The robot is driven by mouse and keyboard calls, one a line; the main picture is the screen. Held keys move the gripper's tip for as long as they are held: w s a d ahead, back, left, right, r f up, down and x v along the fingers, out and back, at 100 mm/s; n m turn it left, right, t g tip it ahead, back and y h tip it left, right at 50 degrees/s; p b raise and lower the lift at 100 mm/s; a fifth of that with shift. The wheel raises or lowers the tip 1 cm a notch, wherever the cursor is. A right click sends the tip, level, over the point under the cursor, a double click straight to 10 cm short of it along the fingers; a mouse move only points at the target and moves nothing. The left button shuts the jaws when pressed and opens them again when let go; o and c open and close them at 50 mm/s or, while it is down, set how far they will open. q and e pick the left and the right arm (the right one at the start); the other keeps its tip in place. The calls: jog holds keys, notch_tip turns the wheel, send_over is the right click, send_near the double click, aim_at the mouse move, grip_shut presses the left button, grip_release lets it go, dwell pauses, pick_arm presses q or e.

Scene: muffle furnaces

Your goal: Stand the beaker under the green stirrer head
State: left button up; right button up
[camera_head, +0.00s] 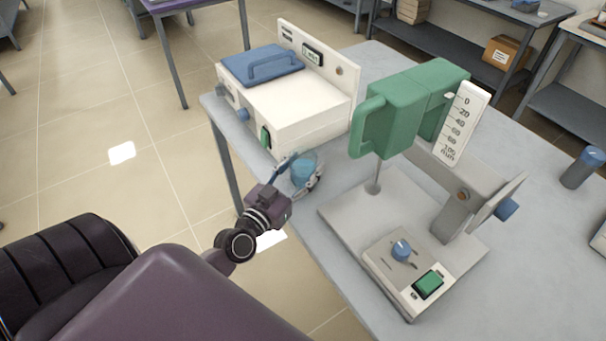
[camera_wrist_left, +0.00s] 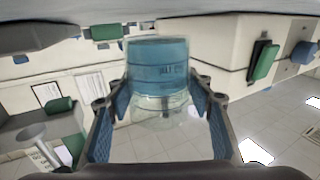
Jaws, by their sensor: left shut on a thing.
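The beaker (camera_head: 304,167) is clear glass with blue liquid and appears between the white box and the stirrer, near the table's edge. My left gripper (camera_head: 293,176) is shut on it from the left side. In the left wrist view the beaker (camera_wrist_left: 158,75) sits between the two blue-padded fingers of my left gripper (camera_wrist_left: 160,108), and that picture looks upside down. The green stirrer head (camera_head: 405,108) is to the right of the beaker, with a thin shaft (camera_head: 376,178) hanging over the grey stirrer base (camera_head: 352,212). The beaker is apart from the base. My right gripper is not in view.
A white water-bath-like box (camera_head: 300,118) with a blue lid (camera_head: 262,65) stands close behind the beaker. A scale plate (camera_head: 463,122) and a support with a blue knob (camera_head: 507,209) stand right of the stirrer head. The base carries a control panel (camera_head: 405,270) at its front. A blue-topped cylinder (camera_head: 583,167) is far right.

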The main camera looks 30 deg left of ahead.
pick_arm(q)
jog(key=shift+w+f, duration=0.1)
jog(key=shift+f, duration=0.8)
jog(key=shift+f, duration=0.1)
jog(key=o, duration=1.4)
jog(key=shift+f, duration=0.1)
jog(key=shift+c, duration=0.2)
jog(key=shift+b, duration=0.3)
